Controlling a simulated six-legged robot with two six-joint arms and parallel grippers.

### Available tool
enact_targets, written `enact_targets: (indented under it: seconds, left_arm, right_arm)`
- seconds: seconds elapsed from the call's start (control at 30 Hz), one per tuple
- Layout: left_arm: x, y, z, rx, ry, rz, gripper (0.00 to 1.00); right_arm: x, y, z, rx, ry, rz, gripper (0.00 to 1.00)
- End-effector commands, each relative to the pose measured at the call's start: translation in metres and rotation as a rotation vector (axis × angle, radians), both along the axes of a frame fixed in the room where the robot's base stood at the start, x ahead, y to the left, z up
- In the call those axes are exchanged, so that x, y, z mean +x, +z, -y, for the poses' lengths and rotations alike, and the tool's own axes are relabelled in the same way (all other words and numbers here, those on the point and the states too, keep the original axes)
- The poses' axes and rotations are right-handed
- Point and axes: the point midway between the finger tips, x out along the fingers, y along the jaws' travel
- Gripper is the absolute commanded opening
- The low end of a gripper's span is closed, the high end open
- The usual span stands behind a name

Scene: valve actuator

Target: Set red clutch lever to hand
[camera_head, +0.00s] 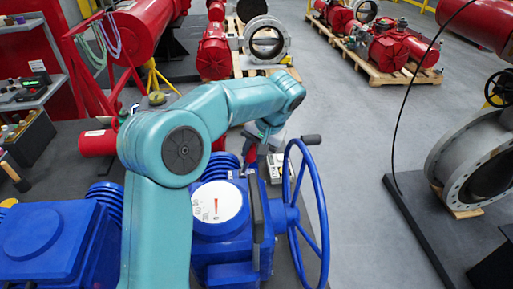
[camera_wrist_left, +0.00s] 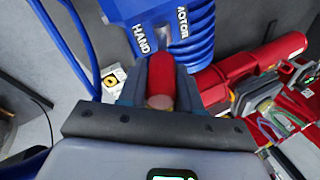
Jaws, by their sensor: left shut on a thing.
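The blue valve actuator (camera_head: 222,246) has a round white dial (camera_head: 217,207) on top and a blue handwheel (camera_head: 318,222) at its right side. My left gripper (camera_head: 257,145) reaches over behind the dial. In the left wrist view, my left gripper (camera_wrist_left: 161,72) is shut on the red clutch lever (camera_wrist_left: 160,88), with a finger on each side. Beyond the lever, the blue housing (camera_wrist_left: 166,28) bears the labels HAND, at left, and MOTOR, at right. My right gripper is not in view.
A second blue actuator (camera_head: 50,245) stands at left. A large grey pipe flange (camera_head: 480,165) stands on a dark platform at right. The grey floor (camera_head: 350,130) between is clear.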

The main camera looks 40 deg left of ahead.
Motion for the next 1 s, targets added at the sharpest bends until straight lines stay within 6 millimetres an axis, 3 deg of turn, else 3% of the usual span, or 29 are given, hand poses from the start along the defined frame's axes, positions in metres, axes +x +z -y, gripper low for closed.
enact_targets:
  seconds: [0.47,0.5,0.53,0.87,1.0]
  left_arm:
    - [0.001,0.006,-0.001,0.005,0.0,0.005,0.0]
    - [0.001,0.006,-0.001,0.004,0.0,0.005,0.43]
    - [0.001,0.005,-0.001,0.004,0.0,0.005,0.53]
    - [0.003,0.003,0.0,0.004,-0.001,0.0,0.55]
    - [0.005,0.017,0.006,0.005,-0.001,0.004,0.55]
  right_arm:
    - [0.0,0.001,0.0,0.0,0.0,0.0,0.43]
    - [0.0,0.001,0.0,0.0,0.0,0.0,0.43]
    - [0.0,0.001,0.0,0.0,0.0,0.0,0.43]
    - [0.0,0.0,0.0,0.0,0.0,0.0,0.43]
    - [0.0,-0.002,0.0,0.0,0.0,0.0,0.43]
